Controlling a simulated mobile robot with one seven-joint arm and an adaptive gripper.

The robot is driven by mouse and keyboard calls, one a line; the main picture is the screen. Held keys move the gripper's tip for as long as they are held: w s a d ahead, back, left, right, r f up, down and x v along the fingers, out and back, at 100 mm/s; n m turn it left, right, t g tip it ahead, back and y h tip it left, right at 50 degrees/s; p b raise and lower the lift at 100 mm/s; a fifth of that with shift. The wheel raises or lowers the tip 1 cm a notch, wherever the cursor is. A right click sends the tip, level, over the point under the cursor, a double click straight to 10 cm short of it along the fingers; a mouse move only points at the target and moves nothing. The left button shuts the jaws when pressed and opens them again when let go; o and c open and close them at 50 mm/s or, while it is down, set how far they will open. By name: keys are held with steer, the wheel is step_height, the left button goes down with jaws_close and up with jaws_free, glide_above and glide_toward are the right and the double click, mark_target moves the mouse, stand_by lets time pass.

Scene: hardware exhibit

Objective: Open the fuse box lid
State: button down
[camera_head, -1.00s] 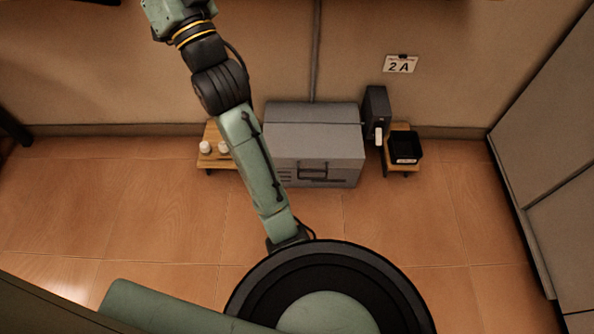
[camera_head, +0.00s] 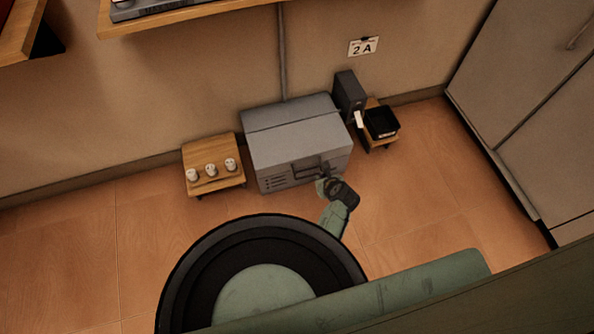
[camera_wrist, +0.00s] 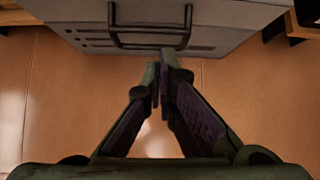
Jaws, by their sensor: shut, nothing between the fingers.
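The fuse box (camera_head: 295,130) is a grey metal box with its lid down, standing against the wall. A dark bar handle (camera_head: 308,172) is on its front face, partly hidden by my gripper in the head view. In the wrist view the box front (camera_wrist: 235,22) fills the top, with the handle (camera_wrist: 150,30) left of centre. My gripper (camera_wrist: 164,62) is shut and empty, its fingertips just below the handle's right end in the picture. In the head view my gripper (camera_head: 323,186) is at the box's lower front, right of the handle's middle; contact cannot be told.
A low wooden stand (camera_head: 214,181) with three small white pieces is left of the box. A dark upright unit (camera_head: 349,95) and a black tray (camera_head: 381,122) on a small stand are at its right. Grey cabinets (camera_head: 525,85) stand at far right. Floor in front is open.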

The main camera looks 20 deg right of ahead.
steer(key=b+x, duration=0.2)
steer(key=x, duration=0.8)
steer(key=shift+s+f, duration=0.35)
steer(key=shift+s, duration=0.1)
steer(key=shift+r, duration=0.1)
